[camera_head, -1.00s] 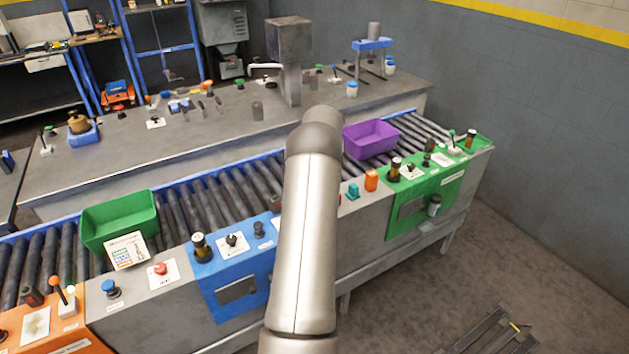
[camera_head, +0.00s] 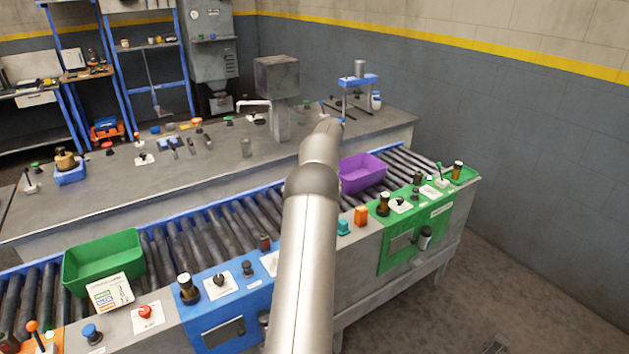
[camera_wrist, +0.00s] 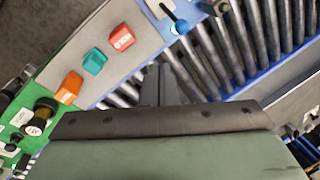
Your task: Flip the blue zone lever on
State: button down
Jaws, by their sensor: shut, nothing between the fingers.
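The blue zone panel (camera_head: 225,303) is on the near side of the conveyor in the head view. A white plate (camera_head: 269,262) at its right end is partly hidden by my arm. In the wrist view, a lever with a blue tip (camera_wrist: 181,27) stands on a white plate (camera_wrist: 160,8) near the top; it looks like the blue zone lever. I cannot tell its on or off position. My gripper (camera_wrist: 160,82) is shut and empty, over the conveyor, apart from the lever and below it in the wrist picture. My arm hides the gripper in the head view.
Orange (camera_wrist: 68,88), teal (camera_wrist: 95,61) and red (camera_wrist: 122,37) blocks line the grey panel beside the gripper. The green panel (camera_head: 408,242) is to the right. A purple bin (camera_head: 361,174) and a green bin (camera_head: 104,261) sit on the rollers.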

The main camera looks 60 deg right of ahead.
jog(key=shift+w+d+r, duration=0.1)
jog(key=shift+d+r, duration=0.15)
jog(key=shift+r, duration=0.35)
jog(key=shift+w+d+r, duration=0.1)
jog(key=shift+d+r, duration=0.15)
jog(key=shift+r, duration=0.4)
jog(key=shift+w+d+r, duration=0.1)
jog(key=shift+d+r, duration=0.15)
jog(key=shift+r, duration=0.35)
jog(key=w+a+r+n, duration=0.2)
jog(key=w+a+r, duration=0.2)
jog(key=w+a, duration=0.45)
jog(key=w+a+r+n, duration=0.1)
jog(key=w+a+r, duration=0.35)
jog(key=a, duration=0.65)
jog(key=w+a+r+n+g, duration=0.1)
jog(key=a+r+n, duration=0.15)
jog(key=a, duration=1.65)
jog(key=s+a+f+n, duration=0.15)
jog(key=s+a, duration=0.25)
jog(key=a, duration=0.4)
jog(key=s+a+f+n, duration=0.15)
jog(key=s+a, duration=0.25)
jog(key=a, duration=0.5)
jog(key=s+a+f+n+h, duration=0.1)
jog(key=s+a+f+n, duration=0.3)
jog(key=s+a, duration=0.5)
jog(key=s+f, duration=0.2)
jog(key=s, duration=0.2)
jog(key=shift+a, duration=0.25)
